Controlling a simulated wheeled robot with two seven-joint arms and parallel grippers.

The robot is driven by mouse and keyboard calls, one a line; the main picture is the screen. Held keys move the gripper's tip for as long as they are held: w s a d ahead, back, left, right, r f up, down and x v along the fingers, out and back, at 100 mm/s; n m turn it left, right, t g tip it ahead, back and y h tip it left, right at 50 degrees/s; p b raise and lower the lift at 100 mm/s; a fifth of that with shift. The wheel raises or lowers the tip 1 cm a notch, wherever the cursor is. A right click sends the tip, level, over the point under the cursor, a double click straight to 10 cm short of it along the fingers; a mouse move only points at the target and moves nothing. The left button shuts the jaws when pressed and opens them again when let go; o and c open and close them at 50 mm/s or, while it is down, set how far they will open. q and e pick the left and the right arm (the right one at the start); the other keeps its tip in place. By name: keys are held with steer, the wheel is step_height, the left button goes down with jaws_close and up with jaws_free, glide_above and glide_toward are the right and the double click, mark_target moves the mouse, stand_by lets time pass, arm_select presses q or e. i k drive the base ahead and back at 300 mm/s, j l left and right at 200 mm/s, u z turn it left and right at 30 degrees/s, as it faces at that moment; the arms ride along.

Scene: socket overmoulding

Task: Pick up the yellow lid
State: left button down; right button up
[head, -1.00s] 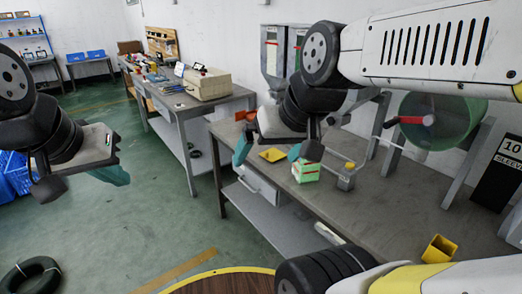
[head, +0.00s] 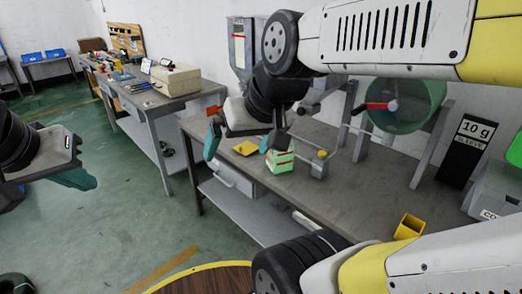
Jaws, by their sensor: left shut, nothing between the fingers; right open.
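The yellow lid (head: 246,148) lies on the grey workbench (head: 340,190), near its front left end, beside a green and white box (head: 281,160). My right gripper (head: 241,146) is open, its teal fingers pointing down. In the head view its fingers appear on either side of the lid. I see nothing between them but the lid behind or below, and cannot tell how high they are above the bench. My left gripper (head: 80,179) is shut and empty at the left, over the floor, far from the lid.
A yellow open container (head: 409,227) stands at the bench's front right. A small metal fixture (head: 319,165) stands right of the green box. A green drum (head: 405,105) and a black "10 g sleeve" sign (head: 468,150) are behind. The middle of the bench is clear.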

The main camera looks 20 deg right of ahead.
mark_target(246, 148)
steer(key=i+l+z, duration=0.2)
steer(key=i, duration=0.5)
steer(key=i+l+z, duration=0.15)
steer(key=i, duration=0.5)
